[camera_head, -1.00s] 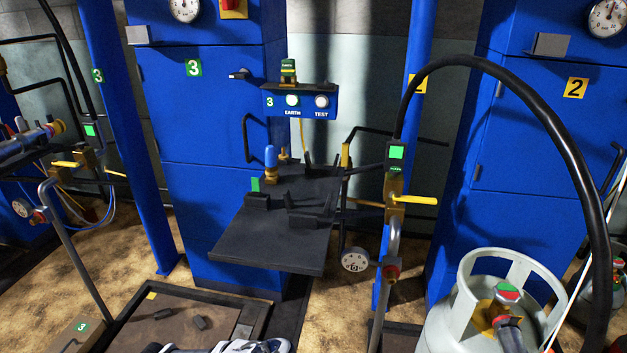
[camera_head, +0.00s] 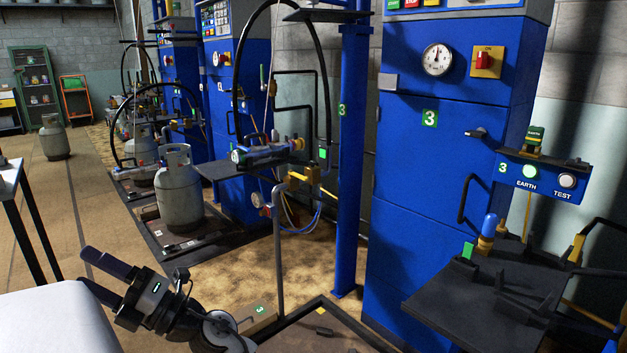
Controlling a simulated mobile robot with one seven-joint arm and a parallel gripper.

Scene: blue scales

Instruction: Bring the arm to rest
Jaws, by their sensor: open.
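My gripper (camera_head: 90,269) is at the lower left of the head view, at the end of my dark arm. Its two dark fingers point up and left and stand apart, with nothing between them. It appears in front of the bare floor, close to the edge of a white surface (camera_head: 50,322) at the bottom left. I cannot tell how far apart they are. Most of the arm is below the frame.
A blue cabinet (camera_head: 420,230) numbered 3 stands right of centre, with a dark shelf (camera_head: 470,305) beside it. A grey gas cylinder (camera_head: 179,195) stands on a scale behind my gripper. A blue post (camera_head: 352,150) rises mid-view. Open floor (camera_head: 85,205) lies left.

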